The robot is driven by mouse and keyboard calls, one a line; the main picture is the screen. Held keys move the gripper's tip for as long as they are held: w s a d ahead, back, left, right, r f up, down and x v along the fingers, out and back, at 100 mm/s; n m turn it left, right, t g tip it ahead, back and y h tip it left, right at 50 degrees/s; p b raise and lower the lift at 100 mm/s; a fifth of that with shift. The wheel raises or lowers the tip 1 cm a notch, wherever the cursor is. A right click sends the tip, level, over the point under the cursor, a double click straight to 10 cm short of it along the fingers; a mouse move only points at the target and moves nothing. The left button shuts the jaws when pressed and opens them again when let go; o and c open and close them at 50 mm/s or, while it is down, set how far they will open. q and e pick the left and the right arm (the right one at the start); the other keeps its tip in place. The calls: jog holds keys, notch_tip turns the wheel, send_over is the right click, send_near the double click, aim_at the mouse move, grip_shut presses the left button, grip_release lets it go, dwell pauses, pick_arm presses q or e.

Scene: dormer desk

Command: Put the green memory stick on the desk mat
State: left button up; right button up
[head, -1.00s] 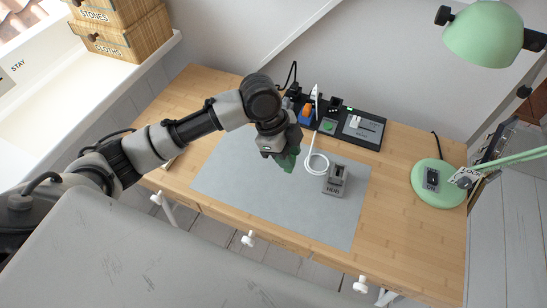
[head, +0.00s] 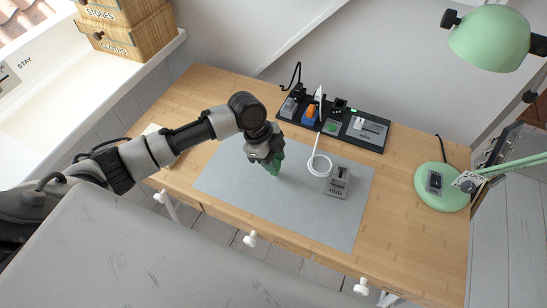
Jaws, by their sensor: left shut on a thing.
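My left gripper (head: 272,165) is over the upper left part of the grey desk mat (head: 300,213). It is shut on the green memory stick (head: 274,167), which shows as a green piece at and below the jaws. I cannot tell whether the stick touches the mat. The arm hides part of the mat's upper left. My right gripper is not in view.
A grey hub (head: 338,182) and a coiled white cable (head: 319,165) lie on the mat's right part. A black dock strip (head: 387,137) with several items runs along the back. A green lamp (head: 441,200) stands at right. The mat's front is clear.

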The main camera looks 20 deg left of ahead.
pick_arm(q)
jog(key=shift+f, duration=0.2)
jog(key=o, duration=0.9)
jog(key=shift+r, duration=0.1)
jog(key=v, duration=1.2)
jog(key=shift+r, duration=0.15)
